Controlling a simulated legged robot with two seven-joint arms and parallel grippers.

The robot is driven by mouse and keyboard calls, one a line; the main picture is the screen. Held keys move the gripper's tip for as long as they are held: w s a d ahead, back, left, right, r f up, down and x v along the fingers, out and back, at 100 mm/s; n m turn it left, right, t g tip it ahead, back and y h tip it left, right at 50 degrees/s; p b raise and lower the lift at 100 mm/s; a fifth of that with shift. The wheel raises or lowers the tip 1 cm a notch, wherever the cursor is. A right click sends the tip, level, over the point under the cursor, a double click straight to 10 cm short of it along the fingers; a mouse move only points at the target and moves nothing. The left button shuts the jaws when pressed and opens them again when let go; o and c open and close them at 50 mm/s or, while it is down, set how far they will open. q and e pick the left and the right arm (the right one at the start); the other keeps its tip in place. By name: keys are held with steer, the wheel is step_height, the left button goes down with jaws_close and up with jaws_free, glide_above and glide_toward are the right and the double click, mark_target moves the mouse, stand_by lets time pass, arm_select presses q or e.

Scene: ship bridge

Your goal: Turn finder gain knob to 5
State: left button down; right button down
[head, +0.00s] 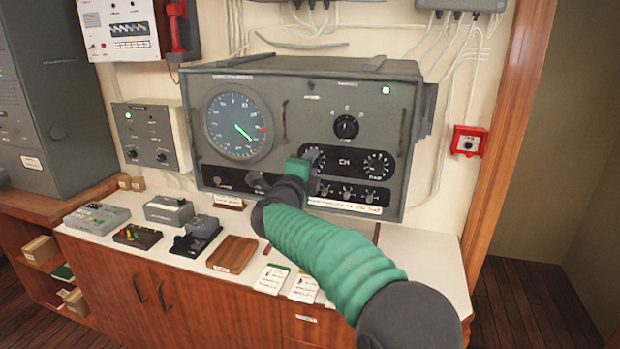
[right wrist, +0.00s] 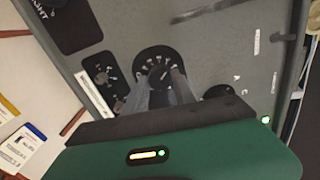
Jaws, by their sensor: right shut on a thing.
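The grey console (head: 275,100) stands on the desk with a round dial and several knobs. My right gripper (head: 306,163) is at the console face, at the left end of the dark "CH" strip. In the right wrist view my right gripper (right wrist: 158,88) has its two grey fingers on either side of a dark knob on a round black dial (right wrist: 154,54) with white marks. It is shut on this knob, whose label I cannot read. The fingers partly cover the dial, and I cannot read its setting. My left gripper is not in view.
Another knob (head: 377,165) sits at the right end of the strip. A lettered selector (head: 346,126) is above it, and small knobs (head: 347,191) are below. The desk holds a wooden tray (head: 232,254), cards (head: 272,279) and small devices (head: 168,210).

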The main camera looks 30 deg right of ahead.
steer(key=shift+w+f+m+b, duration=0.1)
steer(key=shift+f+m+b, duration=0.1)
steer(key=shift+m+b, duration=1.45)
steer(key=shift+s+f+m+b, duration=0.1)
steer(key=shift+f+m+b, duration=0.05)
steer(key=shift+m+b, duration=1.55)
steer(key=shift+w+f+m+b, duration=0.1)
steer(key=shift+f+m+b, duration=0.1)
steer(key=shift+m+b, duration=1.45)
steer(key=shift+m+p, duration=0.4)
steer(key=shift+m, duration=0.1)
steer(key=c, duration=1.3)
jaws_free()
steer(key=shift+o, duration=1.3)
steer(key=shift+r, duration=0.15)
